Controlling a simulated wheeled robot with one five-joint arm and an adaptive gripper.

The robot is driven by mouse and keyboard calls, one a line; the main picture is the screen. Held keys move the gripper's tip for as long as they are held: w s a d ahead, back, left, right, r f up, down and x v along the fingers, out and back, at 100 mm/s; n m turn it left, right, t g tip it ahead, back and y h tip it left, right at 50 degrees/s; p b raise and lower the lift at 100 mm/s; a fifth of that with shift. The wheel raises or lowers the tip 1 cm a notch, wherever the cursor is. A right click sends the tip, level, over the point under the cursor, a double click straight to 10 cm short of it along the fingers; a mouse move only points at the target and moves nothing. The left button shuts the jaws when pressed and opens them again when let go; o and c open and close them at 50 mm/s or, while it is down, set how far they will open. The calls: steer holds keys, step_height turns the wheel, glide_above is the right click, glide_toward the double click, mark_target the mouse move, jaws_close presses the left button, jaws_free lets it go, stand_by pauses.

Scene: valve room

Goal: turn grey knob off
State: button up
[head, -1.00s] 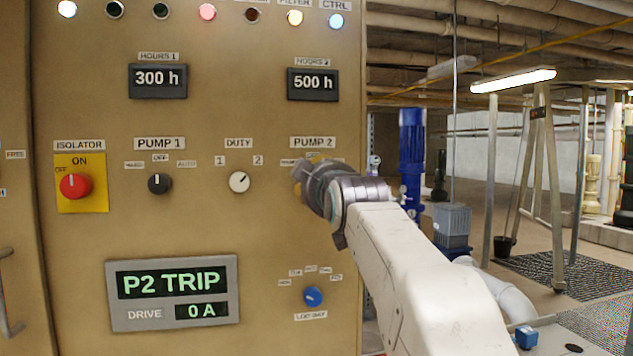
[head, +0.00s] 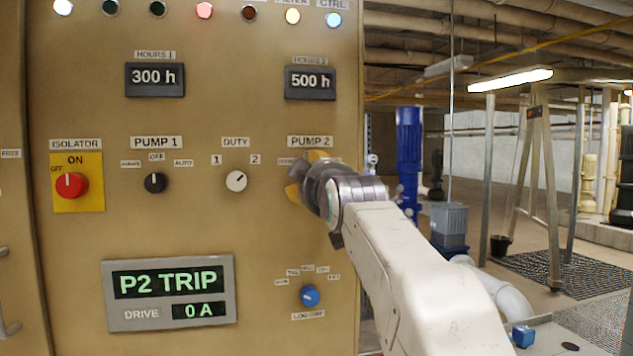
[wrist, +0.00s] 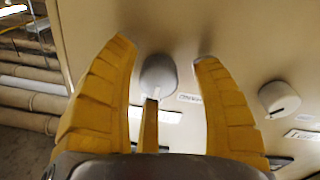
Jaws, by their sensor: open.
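The grey knob (wrist: 158,76) shows in the wrist view, on the panel, with a pale pointer mark on its lower edge. My gripper (wrist: 163,50) is open, with one yellow finger on each side of the knob and visible gaps between. A narrow yellow part lies just below the knob in that picture. In the head view my gripper (head: 304,174) is at the panel just below the PUMP 2 label (head: 310,142), and it hides the knob there. I cannot tell how deep the fingers reach around it.
The white DUTY knob (head: 236,181), black PUMP 1 knob (head: 155,183) and red isolator (head: 71,185) are to the left. A blue knob (head: 310,296) is below my gripper. A display (head: 170,291) reads P2 TRIP. The panel ends just right of my gripper.

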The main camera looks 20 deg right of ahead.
steer(key=v, duration=1.2)
steer(key=shift+r, duration=0.1)
stand_by(0.4)
steer(key=s+a+f+m+g+y, duration=0.15)
steer(key=f+g, duration=0.25)
steer(key=f, duration=0.9)
steer(key=s+f+m+g+y, duration=0.1)
steer(key=s+f+m+g, duration=0.3)
steer(key=f, duration=0.9)
steer(key=s+a+f+n+g, duration=0.1)
steer(key=s+a+f+g, duration=0.2)
steer(key=s+f, duration=0.5)
steer(key=s+a+f+n+g+y+p, duration=0.1)
steer(key=s+a+f+g, duration=0.2)
steer(key=s+f, duration=0.5)
steer(key=shift+s+a+f+n, duration=0.2)
steer(key=shift+a+f+n, duration=0.15)
steer(key=shift+a, duration=0.15)
